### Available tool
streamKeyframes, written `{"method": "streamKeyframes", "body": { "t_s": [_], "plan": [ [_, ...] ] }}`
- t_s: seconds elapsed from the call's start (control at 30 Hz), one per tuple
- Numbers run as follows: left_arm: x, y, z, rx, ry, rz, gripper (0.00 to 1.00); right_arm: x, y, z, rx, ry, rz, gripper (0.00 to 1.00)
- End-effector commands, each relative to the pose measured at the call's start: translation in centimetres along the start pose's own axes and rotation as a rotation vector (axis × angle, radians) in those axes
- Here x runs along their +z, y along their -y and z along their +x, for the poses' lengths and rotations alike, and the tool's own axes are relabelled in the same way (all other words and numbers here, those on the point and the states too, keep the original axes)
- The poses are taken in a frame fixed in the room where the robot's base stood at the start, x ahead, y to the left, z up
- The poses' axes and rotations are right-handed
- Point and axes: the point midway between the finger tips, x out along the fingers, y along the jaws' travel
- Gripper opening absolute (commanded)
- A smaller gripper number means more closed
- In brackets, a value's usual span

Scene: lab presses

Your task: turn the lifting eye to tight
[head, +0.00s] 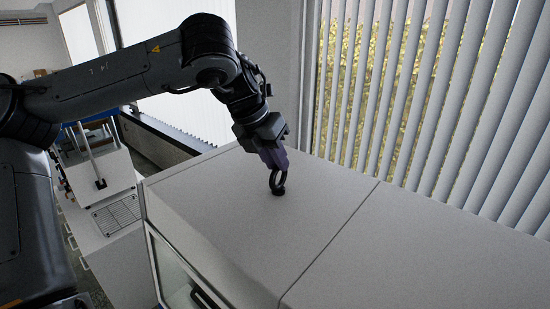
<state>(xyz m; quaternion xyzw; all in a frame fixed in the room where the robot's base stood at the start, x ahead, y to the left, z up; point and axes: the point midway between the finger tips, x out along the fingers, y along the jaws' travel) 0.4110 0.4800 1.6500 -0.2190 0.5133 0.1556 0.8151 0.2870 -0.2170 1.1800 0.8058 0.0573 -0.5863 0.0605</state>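The lifting eye (278,188) is a dark upright ring on a short round base, standing on the white top of a cabinet (325,210). My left gripper (275,165) reaches down from above with its purple-grey fingers at the upper part of the ring. The fingers overlap the ring's top in the picture. I cannot tell whether they are closed on it or just beside it. My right gripper is not in view.
The cabinet top is bare around the eye, with a seam (328,244) to its right. Vertical blinds (430,90) hang behind the cabinet. A lower bench with a small press (95,165) stands at the left.

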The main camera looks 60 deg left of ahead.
Motion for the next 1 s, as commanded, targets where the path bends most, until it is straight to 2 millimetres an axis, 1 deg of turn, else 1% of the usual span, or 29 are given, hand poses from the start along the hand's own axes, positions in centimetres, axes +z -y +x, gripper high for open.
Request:
{"method": "streamKeyframes", "body": {
  "t_s": [0.03, 0.1, 0.13, 0.37, 0.57, 0.77, 1.0],
  "plan": [
    [0.0, 0.0, 0.0, 0.0, 0.0, 0.0, 0.13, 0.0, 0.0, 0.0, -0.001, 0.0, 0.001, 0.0],
    [0.0, 0.0, 0.0, 0.0, 0.0, 0.0, 0.02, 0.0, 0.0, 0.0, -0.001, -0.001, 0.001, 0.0],
    [0.0, 0.0, 0.0, 0.0, 0.0, 0.0, 0.0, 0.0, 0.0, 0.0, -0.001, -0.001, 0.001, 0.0],
    [0.0, 0.0, -0.1, -0.002, -0.001, 0.004, 0.0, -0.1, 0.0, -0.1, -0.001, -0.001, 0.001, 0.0],
    [0.2, 0.1, -0.3, -0.021, -0.01, 0.045, 0.0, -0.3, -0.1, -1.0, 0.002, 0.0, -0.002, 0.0],
    [0.3, 0.0, -0.5, -0.063, -0.035, 0.148, 0.0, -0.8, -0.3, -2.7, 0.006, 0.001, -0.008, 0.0],
    [0.5, -0.1, -0.4, -0.141, -0.076, 0.338, 0.0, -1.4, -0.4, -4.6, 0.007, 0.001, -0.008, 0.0]
  ]
}}
